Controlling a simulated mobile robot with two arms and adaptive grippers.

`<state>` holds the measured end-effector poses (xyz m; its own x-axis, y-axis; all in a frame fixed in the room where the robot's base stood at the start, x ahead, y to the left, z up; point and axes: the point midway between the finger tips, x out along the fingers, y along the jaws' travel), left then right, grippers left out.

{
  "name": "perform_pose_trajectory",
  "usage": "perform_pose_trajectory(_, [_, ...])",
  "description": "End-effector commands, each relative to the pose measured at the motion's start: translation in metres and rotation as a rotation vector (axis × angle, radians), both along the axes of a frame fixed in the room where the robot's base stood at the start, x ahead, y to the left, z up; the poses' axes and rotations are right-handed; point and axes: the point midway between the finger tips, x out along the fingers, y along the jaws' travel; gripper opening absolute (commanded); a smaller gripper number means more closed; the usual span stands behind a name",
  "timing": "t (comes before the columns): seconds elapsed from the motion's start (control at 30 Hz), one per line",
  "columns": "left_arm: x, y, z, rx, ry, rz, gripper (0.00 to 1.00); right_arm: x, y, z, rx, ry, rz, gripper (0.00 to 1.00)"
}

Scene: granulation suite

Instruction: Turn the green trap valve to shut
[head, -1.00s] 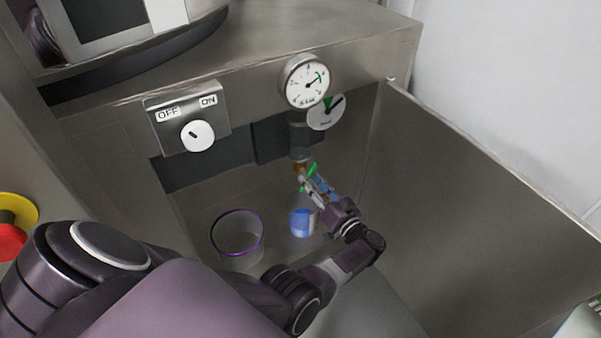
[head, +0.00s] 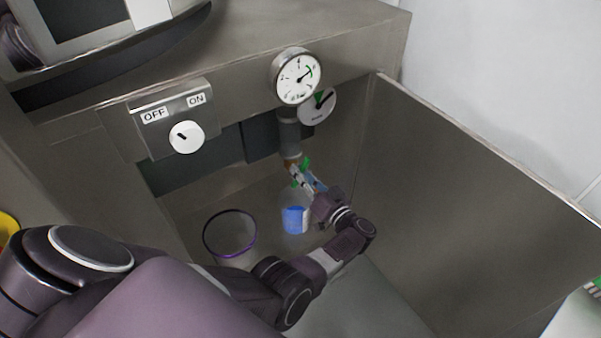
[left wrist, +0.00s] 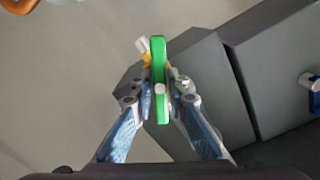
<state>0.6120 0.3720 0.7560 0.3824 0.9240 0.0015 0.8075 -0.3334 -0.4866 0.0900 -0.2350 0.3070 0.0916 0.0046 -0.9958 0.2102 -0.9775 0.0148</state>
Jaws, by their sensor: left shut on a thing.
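The green trap valve handle (head: 306,163) sits below a grey vertical pipe (head: 289,130) inside the open cabinet bay. In the left wrist view the green handle (left wrist: 158,52) is a narrow bar running up and down the picture, with a brass-coloured part beside it. My left gripper (head: 300,176) is at the handle, and in the left wrist view its fingers (left wrist: 161,92) lie on both sides of the bar, shut on it. The fingers hide part of the handle. My right gripper is not in view.
A clear jar with blue contents (head: 294,220) stands below the valve, close to my left wrist. A purple-rimmed clear container (head: 229,237) stands to its left. A metal panel (head: 455,210) bounds the right side. A gauge (head: 298,76) and an OFF/ON switch (head: 186,137) are above.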

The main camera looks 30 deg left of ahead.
Motion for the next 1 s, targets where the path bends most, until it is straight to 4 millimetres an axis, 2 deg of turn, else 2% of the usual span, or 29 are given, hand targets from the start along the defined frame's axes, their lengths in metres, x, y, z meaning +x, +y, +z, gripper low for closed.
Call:
perform_pose_trajectory(0.13, [0.000,0.001,0.000,0.013,0.035,0.001,0.00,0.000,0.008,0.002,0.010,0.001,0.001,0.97])
perform_pose_trajectory(0.37, [-0.001,0.001,0.000,0.061,0.160,0.002,0.00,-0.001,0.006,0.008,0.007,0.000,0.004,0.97])
perform_pose_trajectory(1.0, [-0.001,0.001,-0.001,0.285,0.702,0.003,0.00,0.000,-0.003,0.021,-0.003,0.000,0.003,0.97])
